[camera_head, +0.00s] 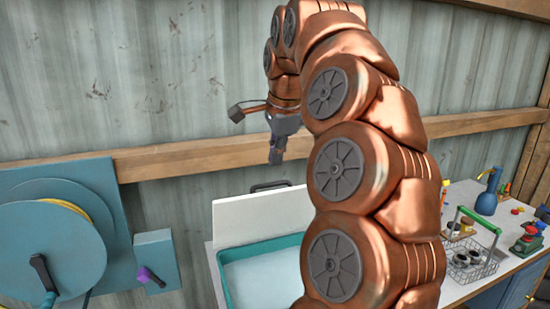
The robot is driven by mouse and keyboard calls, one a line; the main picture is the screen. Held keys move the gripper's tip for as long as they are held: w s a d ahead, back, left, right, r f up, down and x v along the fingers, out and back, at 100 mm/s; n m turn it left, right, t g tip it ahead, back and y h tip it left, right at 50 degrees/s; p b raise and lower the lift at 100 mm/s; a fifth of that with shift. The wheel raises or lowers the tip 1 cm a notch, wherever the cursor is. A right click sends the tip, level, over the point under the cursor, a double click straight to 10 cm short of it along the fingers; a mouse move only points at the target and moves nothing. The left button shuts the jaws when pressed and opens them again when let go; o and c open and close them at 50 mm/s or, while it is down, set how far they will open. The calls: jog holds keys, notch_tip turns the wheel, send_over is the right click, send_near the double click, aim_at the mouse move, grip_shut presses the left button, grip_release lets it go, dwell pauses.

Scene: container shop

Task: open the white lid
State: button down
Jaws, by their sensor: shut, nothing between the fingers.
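The white lid (252,213) stands upright, its flat face toward me, behind a teal-rimmed box (226,258). A dark handle (270,186) shows just above the lid's top edge. The box's pale inside is visible from above, so the lid stands open. My copper arm hides the right part of the lid and box. My gripper (277,157) points down, shut and empty. In the picture it is above the lid's top edge and looks apart from it; the exact depth between them is hard to judge.
A blue hose reel (50,240) and a small blue box (155,258) with a purple knob are on the left. At right, a white counter (470,197) holds a wire basket (470,265), a blue can (487,195) and tools. A corrugated wall with a wooden beam (180,158) is behind.

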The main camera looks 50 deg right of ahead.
jog(key=shift+p+x, duration=1.15)
jog(key=shift+x, duration=3.2)
jog(key=shift+w, duration=0.25)
